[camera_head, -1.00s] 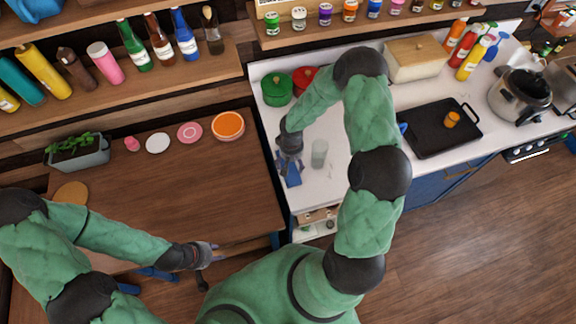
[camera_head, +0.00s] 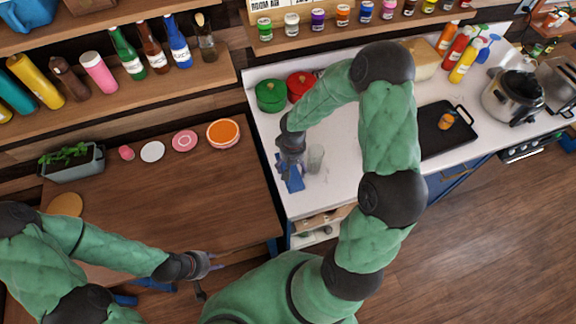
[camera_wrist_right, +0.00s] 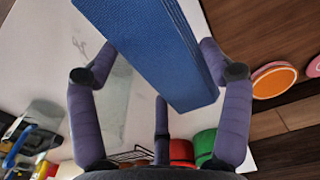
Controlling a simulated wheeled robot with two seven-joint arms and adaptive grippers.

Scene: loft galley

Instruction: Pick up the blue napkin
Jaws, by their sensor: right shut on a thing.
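The blue napkin (camera_head: 293,181) is a folded blue cloth at the left end of the white counter. My right gripper (camera_head: 290,163) is over it, pointing down, and covers part of it. In the right wrist view, the napkin (camera_wrist_right: 160,45) runs slantwise between the purple fingers of my right gripper (camera_wrist_right: 158,68), which is shut on it. I cannot tell whether the napkin still touches the counter. My left gripper (camera_head: 203,264) hangs by the front edge of the wooden table, away from the napkin. Its fingers are too small to tell open from shut.
A clear glass (camera_head: 316,158) stands close to the right of my right gripper. A black tray (camera_head: 440,135) lies to the right. The wooden table (camera_head: 170,205) is mostly bare.

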